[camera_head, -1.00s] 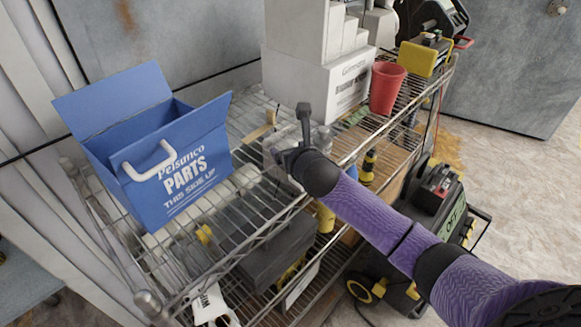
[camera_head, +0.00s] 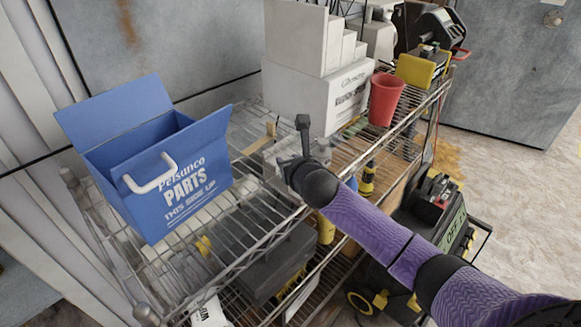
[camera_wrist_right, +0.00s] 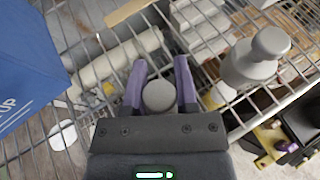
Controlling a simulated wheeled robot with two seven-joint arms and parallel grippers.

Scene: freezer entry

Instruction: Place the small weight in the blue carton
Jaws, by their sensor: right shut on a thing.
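The blue carton (camera_head: 185,195), marked PARTS, stands upright with open flaps on the wire shelf at the left. Its side also shows at the left edge of the right wrist view (camera_wrist_right: 30,70). My right gripper (camera_head: 298,147) is over the shelf, right of the carton and apart from it. In the wrist view its purple fingers (camera_wrist_right: 160,85) are shut on a small grey weight (camera_wrist_right: 158,97), seen from its round top. In the head view I cannot make out this weight. A larger grey knobbed weight (camera_wrist_right: 255,62) stands right of the fingers. My left gripper is not in view.
A red cup (camera_head: 386,98) and stacked white boxes (camera_head: 320,95) stand on the shelf behind my right gripper. A yellow item (camera_head: 415,70) lies beyond the cup. A dark case (camera_head: 275,262) is on the level below. Open wire shelf lies between gripper and carton.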

